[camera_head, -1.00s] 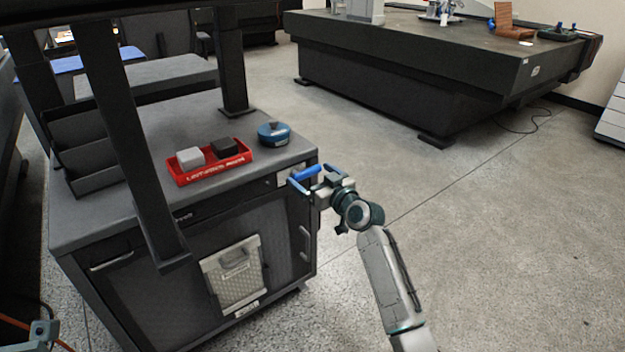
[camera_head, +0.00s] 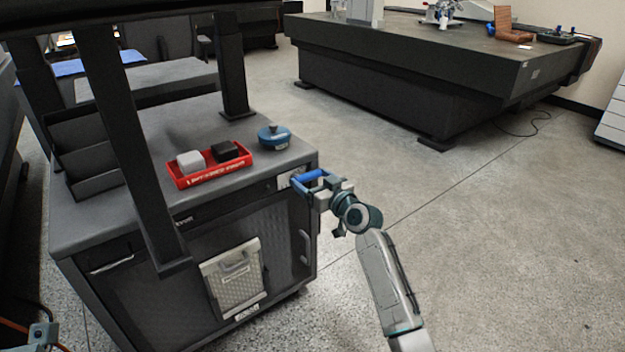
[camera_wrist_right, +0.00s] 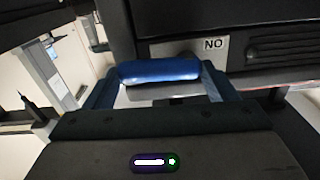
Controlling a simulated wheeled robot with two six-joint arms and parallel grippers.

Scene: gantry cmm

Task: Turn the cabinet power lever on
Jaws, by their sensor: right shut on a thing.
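The power lever (camera_head: 309,177) has a blue bar grip and sits at the right end of the cabinet's front, just below the top. My right gripper (camera_head: 312,186) is shut on it. In the right wrist view the blue bar (camera_wrist_right: 158,71) lies crosswise between the blue fingers of my right gripper (camera_wrist_right: 158,80). A white label (camera_wrist_right: 213,43) beside it reads "NO" in this view. The grey cabinet (camera_head: 215,100) stands at the left. A small part of my left arm's end (camera_head: 42,335) shows at the bottom left corner; its fingers cannot be made out.
On the cabinet top are a red tray (camera_head: 207,177) with a light and a dark block, and a blue round object (camera_head: 273,137). A dark post (camera_head: 130,150) stands before the cabinet. A big dark table (camera_head: 410,75) is behind. The floor at right is clear.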

